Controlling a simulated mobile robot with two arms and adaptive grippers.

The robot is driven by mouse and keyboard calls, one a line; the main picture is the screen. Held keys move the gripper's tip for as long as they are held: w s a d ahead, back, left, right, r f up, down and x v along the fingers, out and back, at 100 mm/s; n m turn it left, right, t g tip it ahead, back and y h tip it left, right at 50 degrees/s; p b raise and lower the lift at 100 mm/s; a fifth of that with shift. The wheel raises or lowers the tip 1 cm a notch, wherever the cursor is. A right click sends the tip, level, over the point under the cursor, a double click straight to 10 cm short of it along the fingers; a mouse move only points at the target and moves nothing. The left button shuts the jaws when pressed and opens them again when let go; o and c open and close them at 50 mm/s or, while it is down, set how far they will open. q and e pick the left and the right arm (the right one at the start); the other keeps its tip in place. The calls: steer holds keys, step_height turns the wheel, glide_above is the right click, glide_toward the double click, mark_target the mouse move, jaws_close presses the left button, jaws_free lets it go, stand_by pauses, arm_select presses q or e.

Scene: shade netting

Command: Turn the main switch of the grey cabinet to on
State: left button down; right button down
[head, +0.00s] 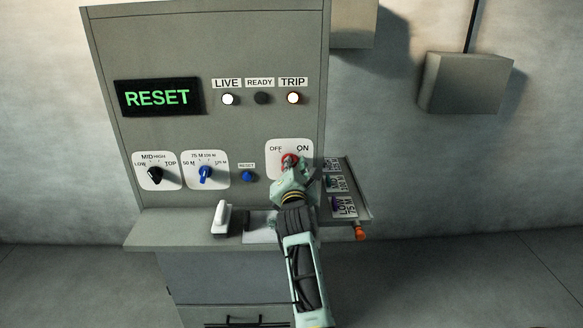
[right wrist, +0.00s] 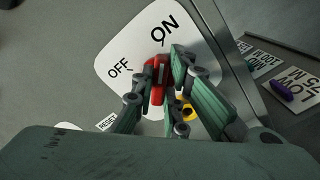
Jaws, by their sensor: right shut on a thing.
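The grey cabinet (head: 215,50) stands upright in front of me. Its main switch is a red handle (head: 289,159) on a white plate (head: 303,147) marked OFF at left and ON at right. My right gripper (head: 288,168) is at the switch and hides much of it. In the right wrist view my right gripper (right wrist: 166,85) is shut on the red handle (right wrist: 157,92). There the handle's far end points up, close to the ON mark; the exact angle is partly hidden by the fingers. My left gripper is not in view.
A display (head: 158,97) reads RESET. The LIVE lamp (head: 229,99) and TRIP lamp (head: 293,98) are bright; the READY lamp (head: 262,98) is dark. A black knob (head: 155,175), blue knob (head: 205,174) and blue button (head: 247,176) sit left of the switch. A labelled side tray (head: 361,200) juts out right.

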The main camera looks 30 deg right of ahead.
steer(key=shift+f, duration=0.1)
steer(key=c, duration=1.8)
jaws_free()
steer(key=shift+o, duration=0.2)
steer(key=v, duration=0.7)
steer(key=shift+s, duration=0.25)
steer(key=shift+a, duration=0.15)
